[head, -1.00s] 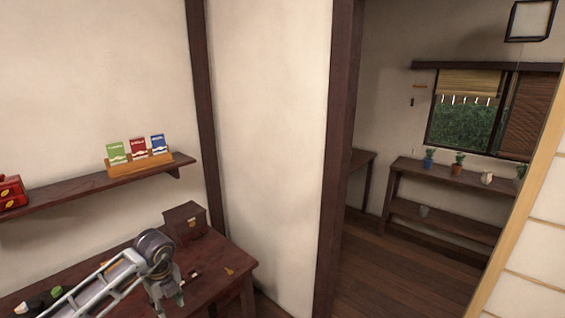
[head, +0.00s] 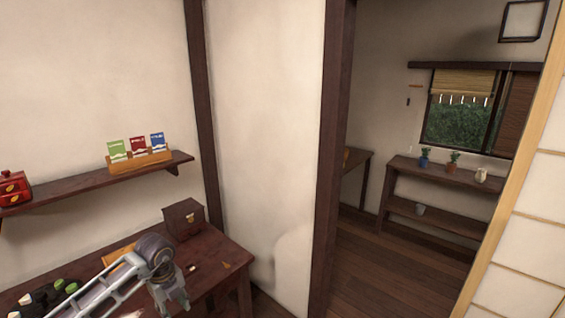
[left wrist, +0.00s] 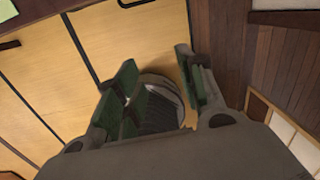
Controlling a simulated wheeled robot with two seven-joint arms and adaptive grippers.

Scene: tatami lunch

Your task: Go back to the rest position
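My left arm comes in from the left in the head view, over the dark wooden table (head: 225,262). Its gripper (head: 178,298) points down near the bottom edge of the head view, small and partly cut off. In the left wrist view the left gripper (left wrist: 160,80) has its two green-padded fingers spread apart. I see nothing held between them. Behind the fingers are light wooden panels and a dark plank floor. My right gripper is in neither view.
A dark box (head: 184,219) stands at the table's back. Dark and green items (head: 48,294) lie at its left. A wall shelf (head: 100,184) holds a card rack (head: 140,159) and a red box (head: 13,187). A doorway at right opens onto clear floor (head: 400,262).

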